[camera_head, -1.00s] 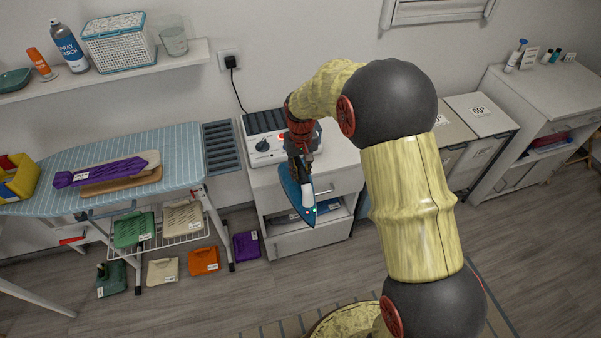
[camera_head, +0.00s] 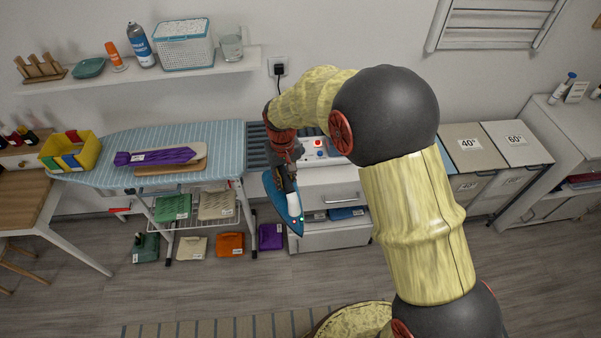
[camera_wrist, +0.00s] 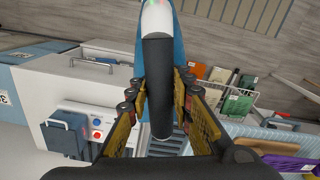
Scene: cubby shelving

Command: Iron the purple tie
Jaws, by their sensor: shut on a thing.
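The purple tie (camera_head: 160,156) lies on a wooden board on the blue striped ironing board (camera_head: 222,142). The tie also shows at the lower right edge of the wrist view (camera_wrist: 288,166). My gripper (camera_head: 284,164) is shut on the dark handle of the blue iron (camera_head: 284,204). The iron hangs in the air with its tip down, in front of the white cabinet and right of the ironing board. In the wrist view the iron's handle (camera_wrist: 158,80) stands between my two fingers. The iron is apart from the tie.
The white cabinet (camera_head: 325,236) with a control unit (camera_head: 318,150) on top stands behind the iron. A yellow bin (camera_head: 88,150) sits at the ironing board's left end. Folded cloths, including a purple one (camera_head: 271,236), lie below. A wall shelf (camera_head: 150,78) hangs above.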

